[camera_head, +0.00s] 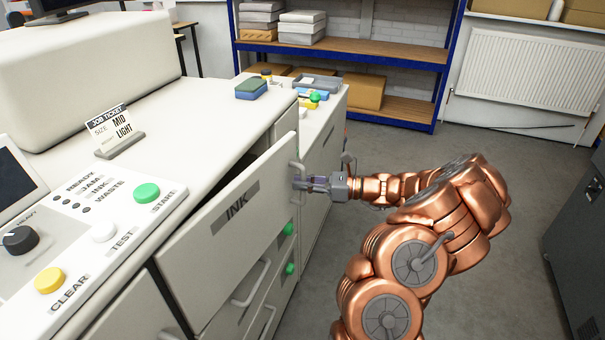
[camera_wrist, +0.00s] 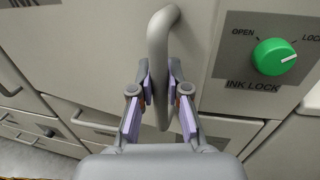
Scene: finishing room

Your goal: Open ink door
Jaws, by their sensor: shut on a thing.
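The ink door (camera_head: 215,232) is the pale panel marked INK on the side of the white machine. It stands ajar, with a dark gap behind its top edge. Its grey bar handle (camera_head: 298,172) is at the panel's right end. My gripper (camera_head: 306,183) is shut on this handle. In the wrist view the handle (camera_wrist: 158,40) runs upright between the two fingers (camera_wrist: 161,88). The green ink lock knob (camera_wrist: 274,57) is right of the handle, its white mark pointing right, on the LOCK side.
More panels with handles (camera_head: 252,284) lie below. A job ticket (camera_head: 110,128) and green start button (camera_head: 147,192) are on top of the machine. A blue shelf rack (camera_head: 340,48) stands behind; a dark cabinet (camera_head: 578,240) is at right. Grey floor (camera_head: 500,190) is clear between.

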